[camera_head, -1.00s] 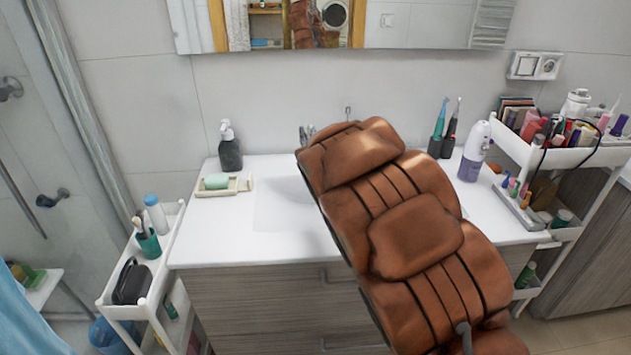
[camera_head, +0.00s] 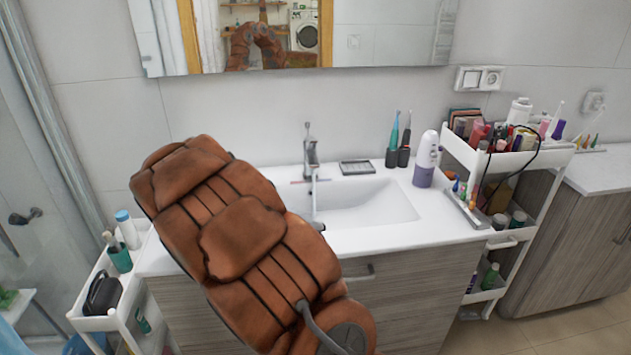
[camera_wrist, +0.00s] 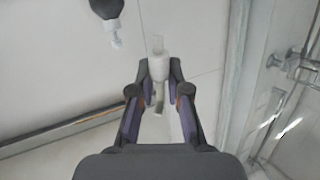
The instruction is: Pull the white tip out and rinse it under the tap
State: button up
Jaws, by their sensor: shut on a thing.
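In the wrist view, my gripper (camera_wrist: 158,84) is shut on a small white tip (camera_wrist: 158,66). The tip has a paler, see-through upper end and points away from me. A pale curved piece (camera_wrist: 161,102) shows between the fingers below it; I cannot tell whether it is part of the tip. In the head view, the chrome tap (camera_head: 310,155) stands at the back of the white sink basin (camera_head: 370,203). A thin pale vertical line shows below the tap; I cannot tell if it is water. My gripper is hidden behind my brown padded arm there.
A dark pump bottle (camera_wrist: 106,8) is at the upper left in the wrist view. Right of the tap are a small tray (camera_head: 357,168), two brushes in dark holders (camera_head: 398,157) and a white-purple bottle (camera_head: 426,160). A loaded cart (camera_head: 515,160) stands right; a smaller cart (camera_head: 100,290) stands left.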

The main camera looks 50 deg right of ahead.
jog(key=s+d+f+m+g+y+p, duration=0.15)
jog(key=s+d+m+g, duration=0.3)
jog(key=d, duration=0.45)
jog(key=s+d+f+m+g+p, duration=0.1)
jog(key=s+d+f+m+g, duration=0.2)
jog(key=s+d, duration=0.45)
jog(key=s+d+r+m+g+y, duration=0.1)
jog(key=s+d, duration=0.2)
jog(key=s, duration=0.3)
jog(key=s+d+r+m+g+y+p, duration=0.1)
jog(key=s+d+r+y, duration=0.1)
jog(key=s, duration=0.4)
jog(key=s+d+r+m+g+y, duration=0.1)
jog(key=s+d+g, duration=0.1)
jog(key=s+d, duration=0.2)
jog(key=shift+s+r+m+y, duration=0.25)
jog(key=shift+s+m+y, duration=0.1)
jog(key=shift+s, duration=0.65)
jog(key=shift+d, duration=0.1)
